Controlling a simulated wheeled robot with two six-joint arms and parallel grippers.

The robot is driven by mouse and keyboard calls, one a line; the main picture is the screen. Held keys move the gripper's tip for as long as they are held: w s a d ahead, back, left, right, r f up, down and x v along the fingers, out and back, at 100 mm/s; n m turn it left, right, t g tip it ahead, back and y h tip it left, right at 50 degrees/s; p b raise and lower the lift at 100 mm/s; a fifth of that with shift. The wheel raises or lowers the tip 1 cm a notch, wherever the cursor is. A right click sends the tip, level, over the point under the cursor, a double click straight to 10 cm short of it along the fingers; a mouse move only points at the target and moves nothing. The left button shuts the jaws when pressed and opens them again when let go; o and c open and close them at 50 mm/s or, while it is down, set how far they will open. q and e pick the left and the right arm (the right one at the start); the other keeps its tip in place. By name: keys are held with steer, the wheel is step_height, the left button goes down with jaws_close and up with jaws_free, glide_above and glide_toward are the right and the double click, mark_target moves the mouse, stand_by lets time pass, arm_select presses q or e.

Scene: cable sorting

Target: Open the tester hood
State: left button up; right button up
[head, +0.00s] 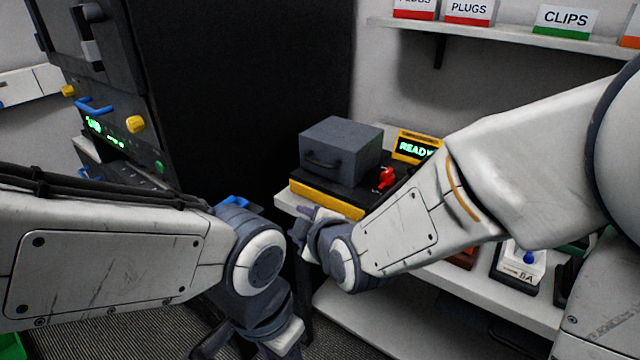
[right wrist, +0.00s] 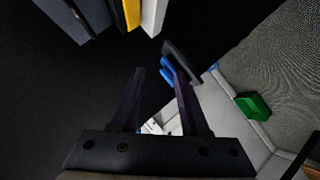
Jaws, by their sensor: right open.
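The tester stands on the shelf in the middle of the head view, with a black base, a yellow front band (head: 325,199) and a closed dark grey hood (head: 343,146). A handle (head: 321,162) is on the hood's front face. The hood also shows at the upper left of the right wrist view (right wrist: 82,16). My right gripper (head: 301,232) is just in front of and below the tester, apart from the hood; in the right wrist view (right wrist: 158,75) its fingers are apart and empty. My left gripper (head: 248,346) is low at the bottom edge, partly hidden and cut off.
A tall dark cabinet (head: 250,90) stands to the left. The white shelf (head: 480,294) runs right, holding connectors. An upper shelf (head: 510,36) carries labelled bins.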

mark_target(318, 168)
arm_select(q)
step_height(318, 168, down, 8)
steer(key=b, duration=0.6)
step_height(318, 168, up, 4)
steer(key=p, duration=0.4)
arm_select(e)
steer(key=w+d+n+t, duration=0.1)
steer(key=w+t, duration=0.1)
steer(key=w, duration=0.3)
steer(key=w+d+r+n+t+h, duration=0.1)
steer(key=w+n+t, duration=0.1)
steer(key=w, duration=0.4)
steer(key=w+d+n+t+h, duration=0.1)
steer(key=w+n+t, duration=0.1)
steer(key=w+t, duration=0.2)
steer(key=shift+w+d+r, duration=0.2)
steer(key=shift+w+r, duration=0.2)
steer(key=shift+w, duration=0.3)
steer(key=shift+c, duration=0.3)
jaws_close()
